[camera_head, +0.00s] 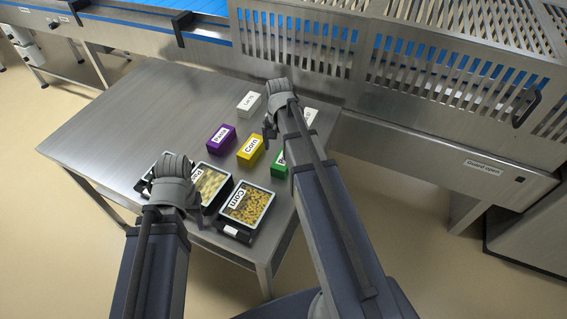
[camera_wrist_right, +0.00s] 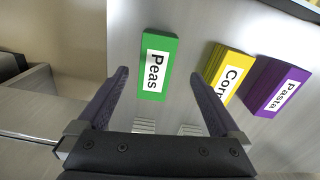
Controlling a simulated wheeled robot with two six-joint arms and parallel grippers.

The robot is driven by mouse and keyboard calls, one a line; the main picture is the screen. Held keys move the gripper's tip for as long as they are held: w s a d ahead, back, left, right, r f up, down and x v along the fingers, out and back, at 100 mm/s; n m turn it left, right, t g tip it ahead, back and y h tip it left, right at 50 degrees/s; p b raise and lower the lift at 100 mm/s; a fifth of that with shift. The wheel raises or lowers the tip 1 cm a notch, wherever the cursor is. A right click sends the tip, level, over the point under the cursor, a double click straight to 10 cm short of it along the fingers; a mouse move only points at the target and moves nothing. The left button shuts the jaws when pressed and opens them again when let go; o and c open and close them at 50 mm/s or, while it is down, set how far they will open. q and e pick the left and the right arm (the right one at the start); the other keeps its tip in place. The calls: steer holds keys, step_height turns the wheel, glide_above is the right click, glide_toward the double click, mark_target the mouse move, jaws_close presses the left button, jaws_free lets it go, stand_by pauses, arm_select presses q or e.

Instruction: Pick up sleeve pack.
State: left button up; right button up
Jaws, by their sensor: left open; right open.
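Sleeve packs stand on the steel table: a purple Pasta one (camera_head: 223,138), a yellow Corn one (camera_head: 250,150) and a green Peas one (camera_head: 278,166). My right arm partly hides the green one. My right gripper (camera_head: 270,125) is open above the table. In the right wrist view, the green Peas pack (camera_wrist_right: 157,68) shows between and beyond the open fingers of my right gripper (camera_wrist_right: 161,78), which do not clasp it. The yellow Corn pack (camera_wrist_right: 228,75) and purple Pasta pack (camera_wrist_right: 275,88) lie to its right. My left gripper (camera_head: 168,170) is open over the food trays.
A black tray of corn (camera_head: 229,231) stands at the table's front edge. Another filled tray (camera_head: 208,208) stands beside it, and a third is mostly hidden by my left gripper. White boxes (camera_head: 249,103) stand farther back. The slotted machine guard (camera_head: 440,80) rises behind. The table's left (camera_head: 125,110) is clear.

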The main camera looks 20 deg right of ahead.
steer(key=shift+w+d+f+m, duration=0.15)
steer(key=shift+d+m, duration=0.1)
steer(key=shift+d, duration=0.25)
steer(key=shift+w+d+r+m, duration=0.15)
steer(key=shift+d+m, duration=0.1)
steer(key=shift+d, duration=0.2)
steer(key=shift+f+b, duration=1.35)
steer(key=shift+f, duration=0.05)
steer(key=shift+f, duration=0.1)
steer(key=f+b, duration=0.5)
steer(key=shift+w, duration=0.2)
jaws_close()
